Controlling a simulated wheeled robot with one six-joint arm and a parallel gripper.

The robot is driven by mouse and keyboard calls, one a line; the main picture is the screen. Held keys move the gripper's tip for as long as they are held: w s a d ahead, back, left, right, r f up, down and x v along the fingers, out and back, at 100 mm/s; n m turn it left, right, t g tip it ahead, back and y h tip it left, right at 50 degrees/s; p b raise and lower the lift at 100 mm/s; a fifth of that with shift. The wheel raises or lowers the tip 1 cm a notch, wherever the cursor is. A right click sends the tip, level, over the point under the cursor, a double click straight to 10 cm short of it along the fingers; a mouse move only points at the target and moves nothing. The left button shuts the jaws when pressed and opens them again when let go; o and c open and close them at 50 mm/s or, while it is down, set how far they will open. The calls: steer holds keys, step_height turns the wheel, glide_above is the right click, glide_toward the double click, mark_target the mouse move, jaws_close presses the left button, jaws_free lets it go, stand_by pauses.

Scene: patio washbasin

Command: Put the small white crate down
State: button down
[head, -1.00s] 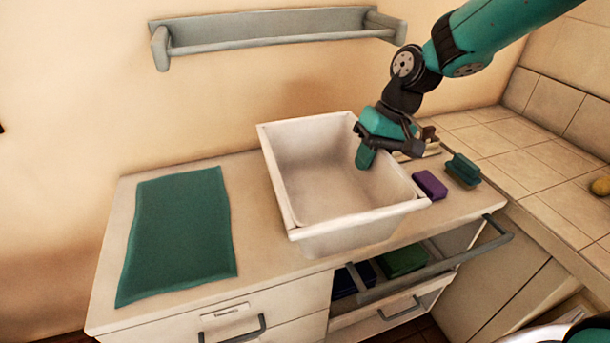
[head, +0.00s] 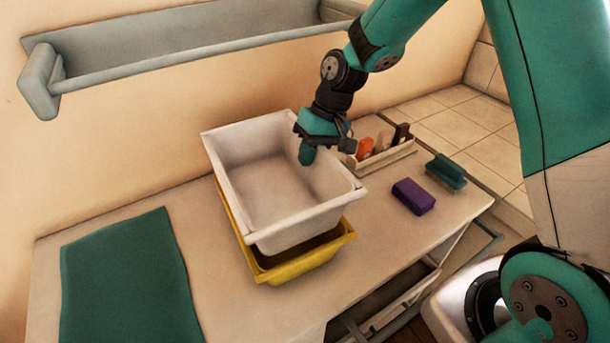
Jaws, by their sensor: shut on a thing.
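The small white crate (head: 257,205) is in the middle of the head view, over the countertop and above a yellow crate (head: 310,262). It looks empty and roughly level. My gripper (head: 306,153) is shut on the crate's back right wall, with one finger inside. The yellow crate stands on the counter and its rim shows around the white crate's front and left. I cannot tell whether the white crate touches the yellow one.
A green mat (head: 130,280) lies on the counter at left. At right are a purple block (head: 413,196), a green brush (head: 446,171) and a small holder (head: 385,160) with several items. A grey wall shelf (head: 180,45) hangs behind. An open drawer (head: 400,300) juts out at front right.

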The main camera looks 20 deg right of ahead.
mark_target(312, 176)
step_height(312, 176, down, 4)
steer(key=shift+f+p, duration=0.15)
steer(key=shift+p, duration=0.35)
steer(key=shift+f, duration=0.2)
steer(key=shift+f+b, duration=0.45)
steer(key=shift+f, duration=0.15)
steer(key=c, duration=1.1)
jaws_free()
steer(key=shift+s, duration=0.1)
